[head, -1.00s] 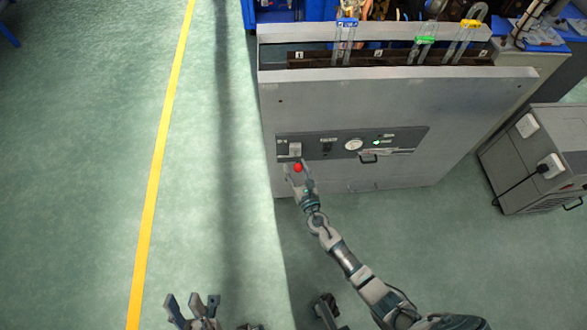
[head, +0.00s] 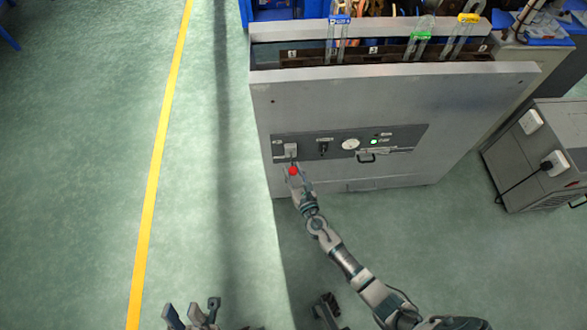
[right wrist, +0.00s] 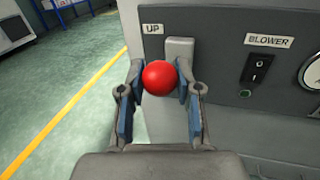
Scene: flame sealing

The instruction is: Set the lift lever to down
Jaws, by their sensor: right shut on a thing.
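The lift lever's red ball knob (head: 293,171) sits at the lower left of the cabinet's control panel, in front of a light grey plate (right wrist: 180,50). An "UP" label (right wrist: 152,29) is to the plate's upper left. In the right wrist view the knob (right wrist: 159,77) lies between the two fingers of my right gripper (right wrist: 160,88), which is shut on it. The lever's shaft is hidden behind the knob. My right gripper also shows in the head view (head: 295,177). My left gripper (head: 192,309) is open and empty at the bottom edge, far from the panel.
A blower switch (right wrist: 258,69), a gauge (head: 350,144) and a lit green lamp (head: 374,142) are to the knob's right on the panel. Glass tubes with coloured clips (head: 420,36) stand along the cabinet's top. A grey wheeled unit (head: 540,150) is at right.

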